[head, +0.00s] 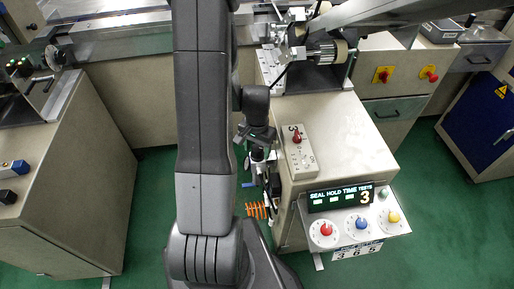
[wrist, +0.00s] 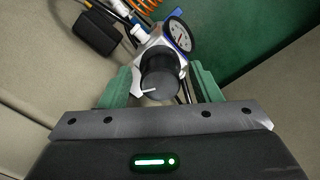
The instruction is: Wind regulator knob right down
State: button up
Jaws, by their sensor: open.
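The regulator knob (wrist: 160,76) is a dark round cap with a white pointer mark. It sits at the end of a silver regulator body (wrist: 153,46), beside a round pressure gauge (wrist: 179,36). My gripper (wrist: 162,88) is open, with one greenish finger to the left of the knob and one to the right. Small gaps seem to show between the knob and the fingers; I cannot tell whether either touches. In the head view my gripper (head: 256,137) is at the side of the machine cabinet, and the knob is too small or hidden to make out.
An orange coiled hose (head: 257,210) hangs below the regulator. A panel (head: 355,218) with red, blue and yellow knobs and a display reading 3 juts from the cabinet (head: 340,130). A black box (wrist: 97,33) is at upper left in the wrist view. Green floor lies left of the cabinet.

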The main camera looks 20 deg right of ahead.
jog(key=c, duration=1)
